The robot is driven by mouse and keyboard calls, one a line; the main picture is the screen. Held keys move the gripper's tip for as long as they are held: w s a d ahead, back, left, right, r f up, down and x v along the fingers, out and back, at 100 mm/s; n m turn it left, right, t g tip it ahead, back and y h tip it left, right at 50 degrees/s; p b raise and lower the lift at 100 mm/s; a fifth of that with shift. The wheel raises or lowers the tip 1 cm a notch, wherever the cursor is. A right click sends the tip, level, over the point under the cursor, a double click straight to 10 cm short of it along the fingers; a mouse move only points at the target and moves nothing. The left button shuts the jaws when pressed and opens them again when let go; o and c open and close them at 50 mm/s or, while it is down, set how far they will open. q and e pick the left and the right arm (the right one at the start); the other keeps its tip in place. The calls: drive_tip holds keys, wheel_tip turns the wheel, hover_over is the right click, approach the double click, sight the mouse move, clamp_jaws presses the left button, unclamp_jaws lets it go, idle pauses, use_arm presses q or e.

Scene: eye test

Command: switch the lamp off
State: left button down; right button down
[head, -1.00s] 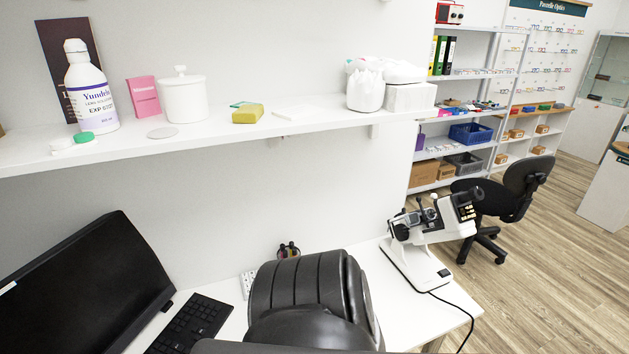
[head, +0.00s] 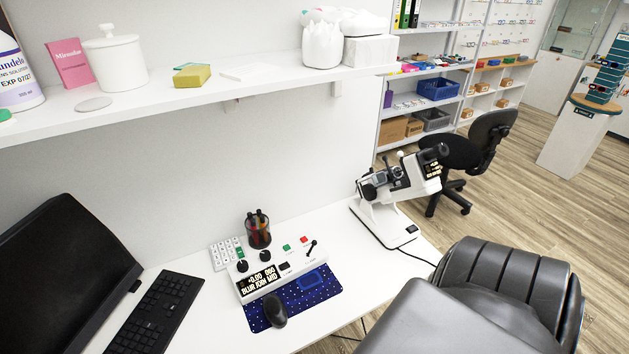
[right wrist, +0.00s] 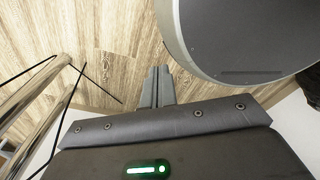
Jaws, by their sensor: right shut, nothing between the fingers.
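I see no separate lamp standing in the head view. A white lens-measuring instrument (head: 400,180) stands on the desk at right, with a dark switch (head: 411,229) on its base; whether any light in it is lit I cannot tell. A white control box (head: 281,268) lies at the desk's middle, with dark knobs, a lit text display (head: 259,281), a green button (head: 287,248), a red button (head: 304,239) and a small black lever (head: 312,246). My right gripper (right wrist: 159,71) is shut and empty, pointing over wooden floor. My left gripper is out of view.
An office chair (head: 480,145) stands beyond. Chrome tubes (right wrist: 32,105) show left in the wrist view.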

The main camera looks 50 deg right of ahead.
drive_tip(key=w+a+r+t+p, duration=0.1)
drive_tip(key=w+r+p, duration=0.1)
drive_tip(key=w+r, duration=1.35)
drive_tip(key=w+d+r+t, duration=0.1)
drive_tip(key=w+r, duration=0.2)
drive_tip(key=r, duration=0.6)
drive_tip(key=w+d+r+m+t+p, duration=0.1)
drive_tip(key=w+r, duration=0.2)
drive_tip(key=r, duration=0.6)
drive_tip(key=w+d+r+t+h, duration=0.1)
drive_tip(key=w+r, duration=0.3)
drive_tip(key=r, duration=0.5)
drive_tip(key=shift+m+p, duration=0.4)
drive_tip(key=w+d+r+m+t+h, duration=0.1)
drive_tip(key=w+d+r+m+t, duration=0.2)
drive_tip(key=w+d+r, duration=0.5)
drive_tip(key=w+r, duration=0.1)
drive_tip(key=w, duration=0.2)
drive_tip(key=shift+r+m+t+h, duration=0.25)
drive_tip(key=shift+m+t+h, duration=0.05)
